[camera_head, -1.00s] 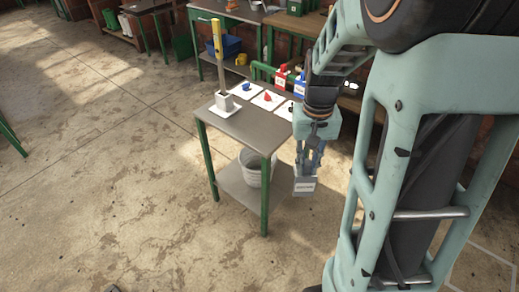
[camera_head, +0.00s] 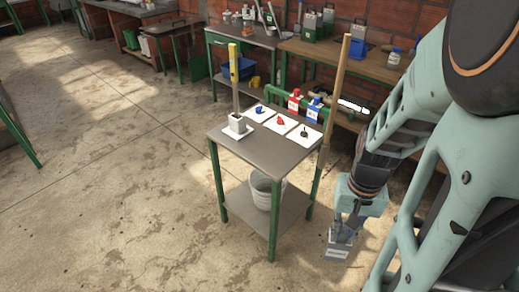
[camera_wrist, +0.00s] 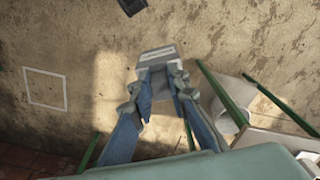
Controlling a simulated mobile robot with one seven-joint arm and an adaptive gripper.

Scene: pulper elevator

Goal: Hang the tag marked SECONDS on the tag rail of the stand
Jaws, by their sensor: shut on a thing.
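My gripper (camera_head: 345,230) is shut on a grey tag (camera_head: 338,250) with a white label; its lettering is too small to read. The tag hangs below the fingers, low and to the right of the stand (camera_head: 262,152), clear of it. In the wrist view the tag (camera_wrist: 158,58) sits between the fingertips (camera_wrist: 160,86). The stand is a small grey-topped table with green legs. A red tag (camera_head: 294,102) and a blue tag (camera_head: 313,109) hang there.
A yellow-topped post in a white block (camera_head: 238,123) and white cards with small blue, red and dark pieces (camera_head: 281,122) occupy the tabletop. A bucket (camera_head: 264,190) stands on the lower shelf. A wooden pole (camera_head: 337,90) rises beside the rail. Workbenches (camera_head: 362,66) line the wall.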

